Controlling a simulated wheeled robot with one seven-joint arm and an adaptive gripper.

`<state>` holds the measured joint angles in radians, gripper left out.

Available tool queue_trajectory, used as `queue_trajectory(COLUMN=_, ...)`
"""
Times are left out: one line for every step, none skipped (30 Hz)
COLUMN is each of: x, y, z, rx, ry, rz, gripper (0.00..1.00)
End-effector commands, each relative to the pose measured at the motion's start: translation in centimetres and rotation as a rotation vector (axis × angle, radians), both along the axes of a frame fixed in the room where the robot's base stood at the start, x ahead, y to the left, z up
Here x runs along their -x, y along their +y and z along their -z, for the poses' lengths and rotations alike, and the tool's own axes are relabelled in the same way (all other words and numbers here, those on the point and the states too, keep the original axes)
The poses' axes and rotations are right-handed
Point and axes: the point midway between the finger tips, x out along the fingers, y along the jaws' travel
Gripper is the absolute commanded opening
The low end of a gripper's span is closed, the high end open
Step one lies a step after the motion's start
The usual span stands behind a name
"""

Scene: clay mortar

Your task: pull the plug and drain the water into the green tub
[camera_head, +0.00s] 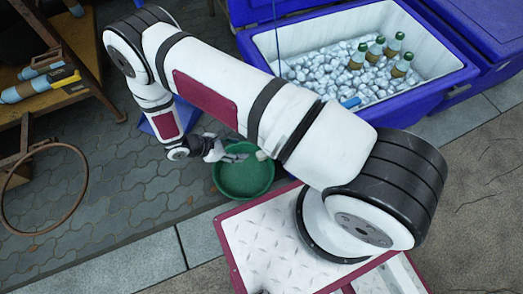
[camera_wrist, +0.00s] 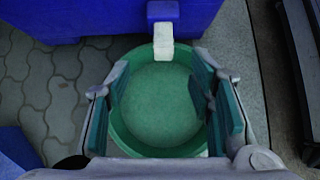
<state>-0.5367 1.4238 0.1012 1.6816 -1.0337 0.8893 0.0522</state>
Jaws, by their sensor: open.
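The blue cooler (camera_head: 440,92) stands open, filled with ice and several green-capped bottles (camera_head: 375,50). A pale, blocky plug (camera_wrist: 163,40) sticks out low from its wall, and its end also shows in the head view (camera_head: 261,155). The green tub (camera_head: 243,182) sits on the ground below the plug. In the wrist view the tub (camera_wrist: 160,105) looks plain green inside; I cannot tell if it holds water. My gripper (camera_wrist: 160,72) is open and empty above the tub. Its fingers are spread to either side, with the plug ahead between them and apart from both.
A wooden shelf (camera_head: 95,75) with bottles stands at the left, and a rusty hoop (camera_head: 85,180) stands near it. A second blue cooler (camera_head: 480,30) is at the upper right. Paving (camera_head: 120,200) left of the tub is clear.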

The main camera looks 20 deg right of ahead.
Motion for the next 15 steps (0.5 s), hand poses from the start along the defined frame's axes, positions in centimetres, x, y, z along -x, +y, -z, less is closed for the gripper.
queue_trajectory(x=0.4, y=0.0, z=0.7, rx=0.001, ry=0.009, rz=-0.013, gripper=0.48)
queue_trajectory(x=0.6, y=0.0, z=1.0, rx=0.001, ry=0.013, rz=-0.017, gripper=0.48)
queue_trajectory(x=0.7, y=0.0, z=1.3, rx=0.001, ry=0.016, rz=-0.021, gripper=0.48)
queue_trajectory(x=0.7, y=0.0, z=1.5, rx=0.000, ry=0.016, rz=-0.023, gripper=0.48)
queue_trajectory(x=0.8, y=-0.1, z=1.7, rx=0.000, ry=0.018, rz=-0.025, gripper=0.48)
queue_trajectory(x=0.8, y=-0.3, z=1.9, rx=0.001, ry=0.018, rz=-0.025, gripper=0.48)
queue_trajectory(x=0.8, y=-0.5, z=2.1, rx=0.001, ry=0.018, rz=-0.025, gripper=0.48)
queue_trajectory(x=0.8, y=-0.8, z=2.4, rx=0.001, ry=0.018, rz=-0.024, gripper=0.48)
queue_trajectory(x=0.8, y=-1.1, z=2.7, rx=0.002, ry=0.018, rz=-0.023, gripper=0.48)
queue_trajectory(x=0.8, y=-1.5, z=3.1, rx=0.002, ry=0.019, rz=-0.022, gripper=0.48)
queue_trajectory(x=0.9, y=-1.8, z=3.4, rx=0.003, ry=0.019, rz=-0.022, gripper=0.48)
queue_trajectory(x=0.9, y=-2.3, z=4.0, rx=0.002, ry=0.020, rz=-0.023, gripper=0.48)
queue_trajectory(x=0.8, y=-2.7, z=4.4, rx=0.002, ry=0.020, rz=-0.023, gripper=0.48)
queue_trajectory(x=0.9, y=-3.2, z=4.8, rx=0.002, ry=0.019, rz=-0.022, gripper=0.48)
queue_trajectory(x=0.9, y=-3.8, z=5.4, rx=0.003, ry=0.019, rz=-0.022, gripper=0.48)
